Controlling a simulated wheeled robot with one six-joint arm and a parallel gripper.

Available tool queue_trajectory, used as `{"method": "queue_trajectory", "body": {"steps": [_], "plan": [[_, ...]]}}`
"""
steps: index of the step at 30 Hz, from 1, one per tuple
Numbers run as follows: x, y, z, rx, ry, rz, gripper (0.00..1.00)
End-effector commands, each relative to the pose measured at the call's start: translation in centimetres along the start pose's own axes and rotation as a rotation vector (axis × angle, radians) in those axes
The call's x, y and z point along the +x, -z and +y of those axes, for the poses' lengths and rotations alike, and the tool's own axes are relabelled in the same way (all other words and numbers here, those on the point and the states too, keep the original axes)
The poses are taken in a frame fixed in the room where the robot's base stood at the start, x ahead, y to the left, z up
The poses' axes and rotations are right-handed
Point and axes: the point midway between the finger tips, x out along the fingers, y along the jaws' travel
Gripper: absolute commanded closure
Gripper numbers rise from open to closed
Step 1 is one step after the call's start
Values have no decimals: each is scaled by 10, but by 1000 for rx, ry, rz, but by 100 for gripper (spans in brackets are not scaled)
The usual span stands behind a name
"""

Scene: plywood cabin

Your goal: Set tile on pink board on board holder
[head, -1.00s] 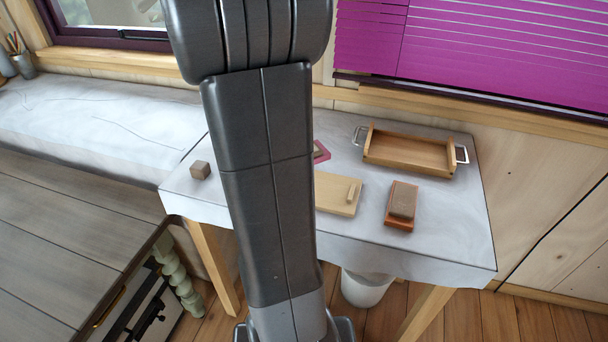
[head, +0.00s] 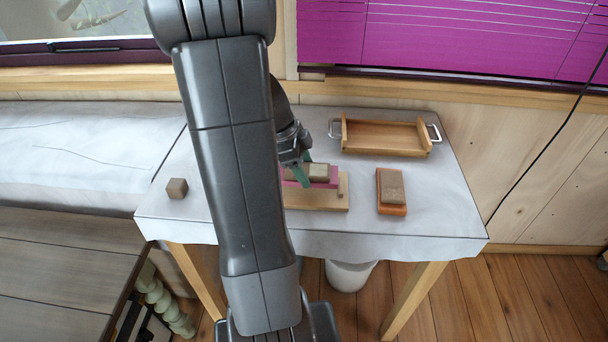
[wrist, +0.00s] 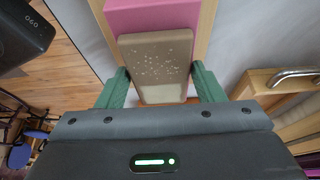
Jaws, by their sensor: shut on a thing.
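The tile (wrist: 157,58) is a brown, pale-speckled block between the green fingers of my gripper (wrist: 161,84) in the wrist view. My gripper is shut on it. In the head view the tile (head: 320,171) shows at the top of the pink board (head: 322,183), beside a green finger of my gripper (head: 303,172). Whether it rests on the board or hovers just above is hard to tell. The pink board lies along the pale wooden board holder (head: 325,204). My arm hides the left end of both.
A wooden tray with metal handles (head: 385,150) stands behind to the right. An orange block topped with a brown stone (head: 391,188) sits at right, and a small brown cube (head: 177,188) at left. The table's (head: 430,215) front right is clear.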

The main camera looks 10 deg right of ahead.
Motion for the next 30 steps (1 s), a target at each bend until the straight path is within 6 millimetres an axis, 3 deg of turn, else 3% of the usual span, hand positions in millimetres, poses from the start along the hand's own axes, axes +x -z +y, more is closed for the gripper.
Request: {"method": "queue_trajectory", "body": {"steps": [6, 19, 20, 22, 30], "plan": [[25, -10, 1, -3, -3, 1, 68], [30, -13, 0, -2, 0, 0, 68], [29, -12, 0, -2, -1, 0, 33], [29, -12, 1, -2, -1, 0, 19], [28, -12, 1, -2, -1, 0, 17]]}}
